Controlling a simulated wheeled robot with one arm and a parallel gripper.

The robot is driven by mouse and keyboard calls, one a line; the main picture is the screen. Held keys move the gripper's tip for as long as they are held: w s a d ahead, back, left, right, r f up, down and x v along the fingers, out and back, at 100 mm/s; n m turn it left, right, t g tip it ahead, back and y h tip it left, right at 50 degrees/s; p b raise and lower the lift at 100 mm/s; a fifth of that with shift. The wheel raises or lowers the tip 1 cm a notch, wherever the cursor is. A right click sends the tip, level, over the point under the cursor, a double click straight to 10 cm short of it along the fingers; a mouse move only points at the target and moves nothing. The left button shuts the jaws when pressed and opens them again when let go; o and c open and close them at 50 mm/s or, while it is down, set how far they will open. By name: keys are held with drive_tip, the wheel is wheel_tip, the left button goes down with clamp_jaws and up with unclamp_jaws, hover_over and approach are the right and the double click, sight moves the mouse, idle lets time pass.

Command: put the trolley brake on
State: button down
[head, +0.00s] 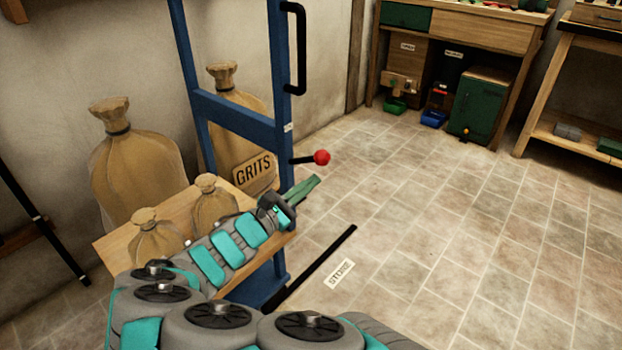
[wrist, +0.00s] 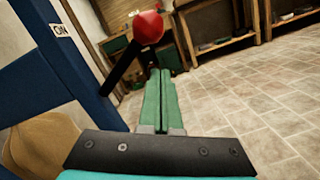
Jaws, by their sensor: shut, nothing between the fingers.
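The blue trolley (head: 235,115) stands at the left, with a black handle (head: 300,45) on its upright. The brake lever is a short black rod with a red ball knob (head: 321,157), sticking out to the right from the upright. In the wrist view the knob (wrist: 148,27) is at the top, its rod slanting down-left to the blue frame. A small label reading "ON" (wrist: 61,30) is on the frame. My gripper (head: 314,182) is shut and empty, its green fingers just below the knob in the head view. The fingertips (wrist: 160,72) appear apart from the knob, though the depth gap is unclear.
Small sacks (head: 214,207) sit on the trolley's wooden deck (head: 118,246), partly behind my arm. Large sacks (head: 130,160) stand behind. A floor label (head: 339,274) lies near a black strip (head: 315,266). The tiled floor right is clear up to the benches (head: 470,35).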

drive_tip(key=f+v, duration=0.1)
drive_tip(key=v, duration=0.9)
drive_tip(key=shift+s+f+b, duration=0.15)
drive_tip(key=shift+f+b, duration=0.05)
drive_tip(key=shift+b, duration=0.1)
drive_tip(key=shift+d, duration=0.15)
